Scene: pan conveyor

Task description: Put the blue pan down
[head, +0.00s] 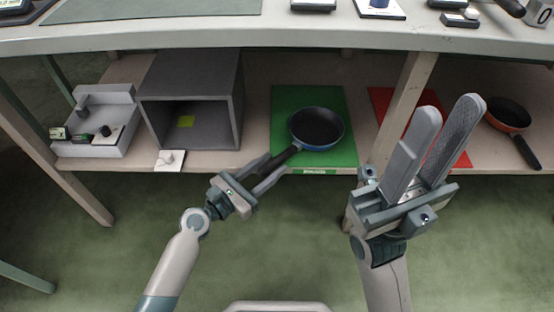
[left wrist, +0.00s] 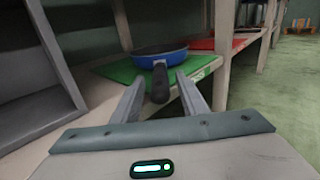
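The blue pan (head: 317,127) has a dark inside and rests upright on the green mat (head: 285,104) on the lower shelf. Its dark handle points toward the front left, past the shelf edge. It also shows in the left wrist view (left wrist: 160,55), with the handle end toward the camera. My left gripper (head: 268,172) is at the handle, with one finger on each side. In the left wrist view gaps show between both fingers and the handle, so it is open. My right gripper (head: 450,108) is empty, its fingers apart, in front of the shelf at the right.
A red mat (head: 385,103) lies right of the green one, partly behind a shelf post (head: 402,108). An orange pan (head: 508,113) is further right. A grey open box (head: 236,110) and a light tray (head: 104,93) stand left. The tabletop (head: 300,38) overhangs the shelf.

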